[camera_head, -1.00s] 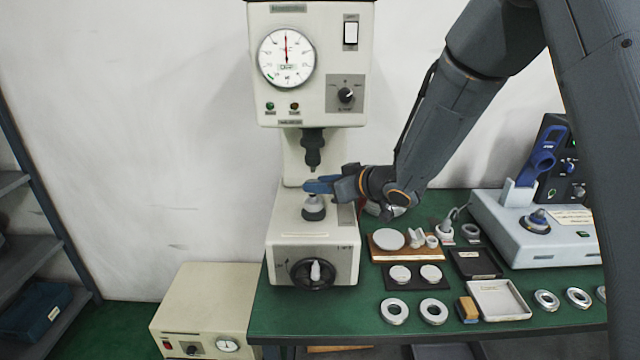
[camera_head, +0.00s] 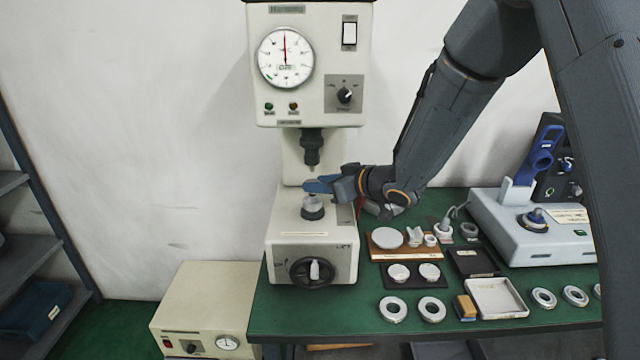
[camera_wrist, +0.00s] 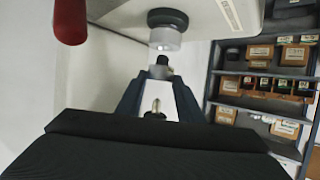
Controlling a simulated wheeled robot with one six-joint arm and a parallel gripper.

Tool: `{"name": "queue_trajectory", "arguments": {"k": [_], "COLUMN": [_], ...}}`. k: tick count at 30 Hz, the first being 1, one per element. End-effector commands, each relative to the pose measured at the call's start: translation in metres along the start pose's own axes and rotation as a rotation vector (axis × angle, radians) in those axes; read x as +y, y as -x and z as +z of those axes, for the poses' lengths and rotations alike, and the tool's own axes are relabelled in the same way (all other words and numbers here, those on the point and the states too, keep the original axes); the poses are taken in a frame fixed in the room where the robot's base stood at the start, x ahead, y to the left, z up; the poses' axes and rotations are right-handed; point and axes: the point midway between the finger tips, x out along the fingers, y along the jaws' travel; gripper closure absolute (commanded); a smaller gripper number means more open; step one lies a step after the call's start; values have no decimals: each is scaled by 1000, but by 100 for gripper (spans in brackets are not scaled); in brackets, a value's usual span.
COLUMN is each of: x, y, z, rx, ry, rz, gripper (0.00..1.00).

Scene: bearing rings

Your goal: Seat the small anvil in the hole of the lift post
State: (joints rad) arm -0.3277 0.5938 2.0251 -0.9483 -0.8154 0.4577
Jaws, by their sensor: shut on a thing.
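The lift post (camera_head: 313,209) stands on the base of the tester, with a dark collar and a pale top. In the wrist view, which appears upside down, the post (camera_wrist: 165,38) points down from its black collar. My gripper (camera_head: 316,186) reaches in from the right above the post. In the wrist view its two fingers close on the small grey anvil (camera_wrist: 160,72), whose dark end faces the post. A small gap seems to show between them. The hole in the post is hidden. The pointed indenter (camera_wrist: 155,107) shows between the finger bases.
The tester head (camera_head: 311,150) hangs close above my gripper. On the green bench to the right are a wooden holder (camera_head: 400,252), several rings (camera_head: 432,309), a white tray (camera_head: 499,298) and a grey instrument (camera_head: 545,240). Shelves (camera_wrist: 260,85) stand beyond.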

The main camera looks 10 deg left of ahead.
Motion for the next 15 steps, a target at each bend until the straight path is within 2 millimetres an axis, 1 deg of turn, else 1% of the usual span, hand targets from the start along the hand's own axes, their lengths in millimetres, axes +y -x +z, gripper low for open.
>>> {"name": "queue_trajectory", "arguments": {"k": [5, 15], "x": [0, 0], "y": [0, -3], "z": [0, 6], "rx": [2, 1], "ry": [0, 0], "rz": [0, 0], "gripper": [99, 99]}}
